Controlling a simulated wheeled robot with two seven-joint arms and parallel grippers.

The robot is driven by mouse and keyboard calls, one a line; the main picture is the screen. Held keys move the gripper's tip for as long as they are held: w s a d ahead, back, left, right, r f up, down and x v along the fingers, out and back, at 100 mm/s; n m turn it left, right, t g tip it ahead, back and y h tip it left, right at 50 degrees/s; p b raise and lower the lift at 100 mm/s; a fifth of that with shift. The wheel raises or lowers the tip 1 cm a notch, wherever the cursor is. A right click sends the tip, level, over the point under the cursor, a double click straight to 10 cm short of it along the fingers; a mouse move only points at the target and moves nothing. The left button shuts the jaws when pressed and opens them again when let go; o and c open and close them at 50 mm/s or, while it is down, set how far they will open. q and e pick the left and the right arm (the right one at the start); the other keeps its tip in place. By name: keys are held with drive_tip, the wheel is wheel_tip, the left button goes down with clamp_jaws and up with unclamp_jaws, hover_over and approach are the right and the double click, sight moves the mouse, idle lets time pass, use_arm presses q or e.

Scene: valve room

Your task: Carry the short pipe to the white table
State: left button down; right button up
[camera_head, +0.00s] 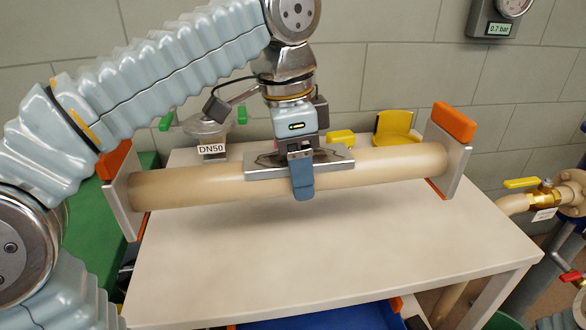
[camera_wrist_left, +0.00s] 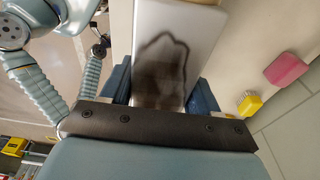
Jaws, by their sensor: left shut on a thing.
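The short pipe (camera_head: 385,169) is a beige tube with a grey plate and an orange block at each end and a grey metal saddle in its middle. It lies level across the far part of the white table (camera_head: 330,255), with a soft shadow below; whether it touches the top I cannot tell. My left gripper (camera_head: 301,172) is shut on the pipe's middle, from above. In the left wrist view, the gripper's blue fingers (camera_wrist_left: 160,90) flank a pale grey piece with a dark smudge. My right gripper is not in view.
A DN50-labelled piece (camera_head: 211,148) and yellow pieces (camera_head: 397,127) stand behind the pipe. A brass valve with a yellow lever (camera_head: 522,183) is right of the table. A blue container (camera_head: 320,318) is below the front edge. The tabletop's front is clear.

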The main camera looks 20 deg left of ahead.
use_arm(q)
drive_tip(key=shift+w+d+f+b, duration=0.1)
drive_tip(key=shift+w+d+f, duration=0.6)
drive_tip(key=shift+w+f, duration=1.05)
drive_tip(key=shift+w+d+f+b, duration=0.15)
drive_tip(key=shift+w+d+f, duration=0.55)
drive_tip(key=shift+w+f, duration=1)
drive_tip(key=shift+w+d+f+b, duration=0.1)
drive_tip(key=shift+w+d+f, duration=0.6)
drive_tip(key=shift+w+f, duration=1.05)
drive_tip(key=shift+s+f, duration=0.4)
drive_tip(key=shift+s, duration=0.05)
drive_tip(key=shift+c, duration=1.2)
unclamp_jaws()
drive_tip(key=shift+f, duration=0.1)
